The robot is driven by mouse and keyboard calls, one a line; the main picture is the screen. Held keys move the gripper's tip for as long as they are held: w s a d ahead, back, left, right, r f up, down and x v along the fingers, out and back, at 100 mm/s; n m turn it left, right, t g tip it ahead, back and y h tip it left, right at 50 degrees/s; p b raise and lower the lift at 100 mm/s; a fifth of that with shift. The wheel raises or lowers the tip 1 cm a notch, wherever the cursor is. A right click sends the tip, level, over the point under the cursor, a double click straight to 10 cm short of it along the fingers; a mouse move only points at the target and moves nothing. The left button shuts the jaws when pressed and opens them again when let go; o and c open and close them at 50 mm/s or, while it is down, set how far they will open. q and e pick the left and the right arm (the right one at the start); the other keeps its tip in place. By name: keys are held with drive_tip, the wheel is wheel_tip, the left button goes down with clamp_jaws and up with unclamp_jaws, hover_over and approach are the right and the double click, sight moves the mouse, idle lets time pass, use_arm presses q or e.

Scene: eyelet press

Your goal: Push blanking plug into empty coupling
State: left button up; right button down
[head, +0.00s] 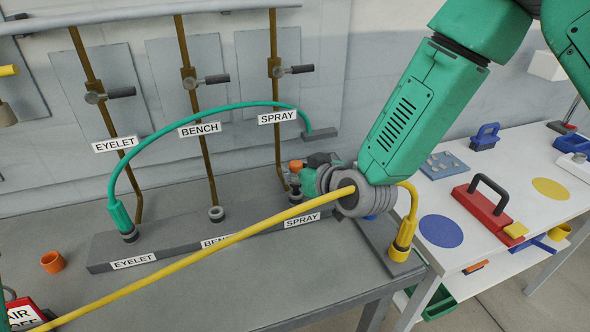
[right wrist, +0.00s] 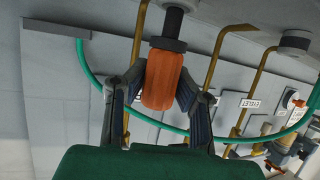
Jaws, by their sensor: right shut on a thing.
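The orange blanking plug (head: 296,166) is gripped at the SPRAY end of the grey manifold (head: 165,238). My right gripper (head: 312,168) is shut on it; in the right wrist view the fingers close on both sides of the orange plug body (right wrist: 163,80). A dark collar and a black stem lie beyond the body, in line with it. The SPRAY coupling (head: 295,190) is just below the plug in the head view; I cannot tell whether they touch. The BENCH coupling (head: 216,213) has nothing in it. My left gripper is not in view.
A green hose (head: 205,107) arches from the EYELET coupling (head: 129,234) to a wall bracket. A yellow hose (head: 210,256) crosses in front of the manifold to a yellow connector (head: 402,245) at right. An orange cup (head: 52,262) stands on the bench. The bench front is mostly clear.

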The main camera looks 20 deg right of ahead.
drive_tip(key=shift+f+b, duration=0.8)
drive_tip(key=shift+f, duration=0.4)
drive_tip(key=c, duration=1.3)
unclamp_jaws()
drive_tip(key=shift+r, duration=0.1)
drive_tip(key=shift+r+p, duration=2.05)
drive_tip(key=shift+r, duration=0.45)
